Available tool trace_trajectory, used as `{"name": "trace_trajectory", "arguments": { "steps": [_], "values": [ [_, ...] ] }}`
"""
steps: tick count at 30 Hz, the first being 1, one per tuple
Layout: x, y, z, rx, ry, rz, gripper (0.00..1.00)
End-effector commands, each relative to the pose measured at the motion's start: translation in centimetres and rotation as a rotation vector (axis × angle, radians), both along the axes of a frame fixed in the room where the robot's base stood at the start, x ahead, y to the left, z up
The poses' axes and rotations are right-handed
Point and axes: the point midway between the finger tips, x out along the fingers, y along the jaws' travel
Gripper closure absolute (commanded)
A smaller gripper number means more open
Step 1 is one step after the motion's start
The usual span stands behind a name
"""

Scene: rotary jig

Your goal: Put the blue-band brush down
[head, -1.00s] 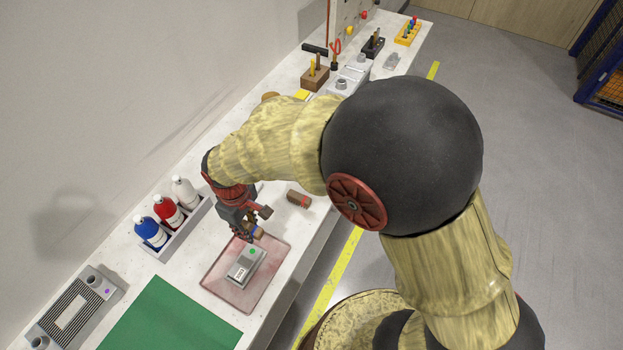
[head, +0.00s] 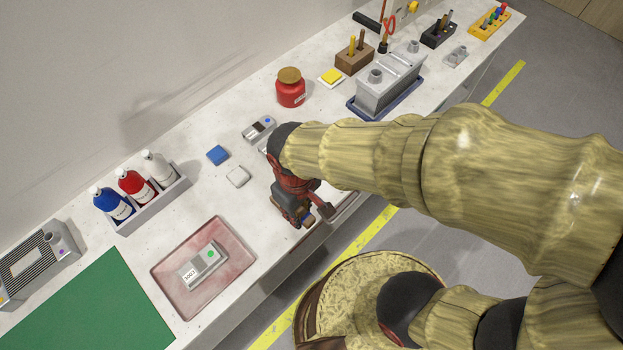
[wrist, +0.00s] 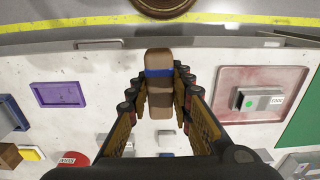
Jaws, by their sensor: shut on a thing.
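My gripper (head: 306,216) is low over the front part of the white bench in the head view, right of the pink tray. In the wrist view my gripper (wrist: 160,98) is shut on the blue-band brush (wrist: 159,72), a brown block with a blue stripe, held between the two fingers. In the head view the brush is mostly hidden by my gripper and cannot be made out clearly. I cannot tell whether its underside touches the bench.
The pink tray (head: 165,274) holds a grey part with a green dot (head: 204,265). A purple tray (wrist: 60,95) shows in the wrist view. The bench's front edge is close.

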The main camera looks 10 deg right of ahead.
Motion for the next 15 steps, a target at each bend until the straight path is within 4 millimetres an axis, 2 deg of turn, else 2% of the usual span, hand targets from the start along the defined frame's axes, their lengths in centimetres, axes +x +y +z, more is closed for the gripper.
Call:
{"name": "trace_trajectory", "arguments": {
  "steps": [5,15],
  "values": [
    [1.6,-0.6,-1.0,-0.001,0.001,-0.027,1.00],
    [8.8,-2.7,-4.5,0.000,0.002,-0.028,1.00]
  ]
}}
